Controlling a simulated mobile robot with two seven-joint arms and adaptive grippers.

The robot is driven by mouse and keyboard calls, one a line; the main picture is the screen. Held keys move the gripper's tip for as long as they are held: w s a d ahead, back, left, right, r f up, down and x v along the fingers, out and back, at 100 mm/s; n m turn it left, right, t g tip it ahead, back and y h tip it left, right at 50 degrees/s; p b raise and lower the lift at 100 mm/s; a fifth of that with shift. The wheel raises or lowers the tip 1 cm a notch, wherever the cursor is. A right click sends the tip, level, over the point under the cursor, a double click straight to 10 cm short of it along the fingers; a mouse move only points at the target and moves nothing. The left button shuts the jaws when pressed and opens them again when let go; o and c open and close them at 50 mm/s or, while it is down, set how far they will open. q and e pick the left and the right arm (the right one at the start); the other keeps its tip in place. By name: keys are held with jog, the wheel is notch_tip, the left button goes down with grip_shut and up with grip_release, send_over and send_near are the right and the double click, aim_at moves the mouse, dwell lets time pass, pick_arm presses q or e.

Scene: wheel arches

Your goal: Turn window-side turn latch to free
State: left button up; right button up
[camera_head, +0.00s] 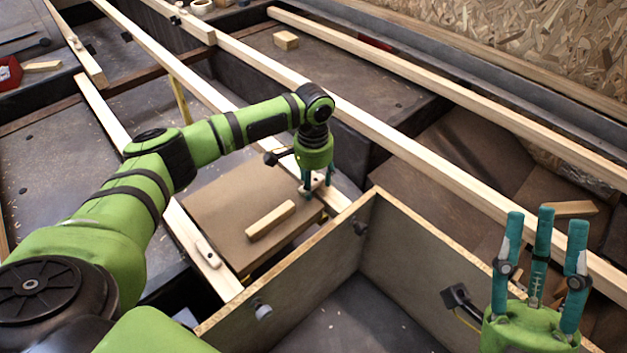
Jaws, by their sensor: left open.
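A brown panel (205,203) with a pale wooden bar handle (270,221) lies between light wooden rails. One small wooden turn latch (207,253) is on the rail at the panel's lower left. Another wooden turn latch (318,180) is at the panel's right edge, partly hidden by my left gripper (317,190). That gripper points down with its teal fingers open around this latch; whether they touch it cannot be told. No label shows which latch is window-side. My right gripper (544,228) is at the lower right, fingers up, open and empty.
A grey-walled open box (318,270) stands in front of the panel, close to the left gripper. Long wooden rails (400,147) cross the scene. A small wood block (286,40) lies farther back. A chipboard wall (540,50) is at the upper right.

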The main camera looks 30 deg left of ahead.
pick_arm(q)
grip_shut()
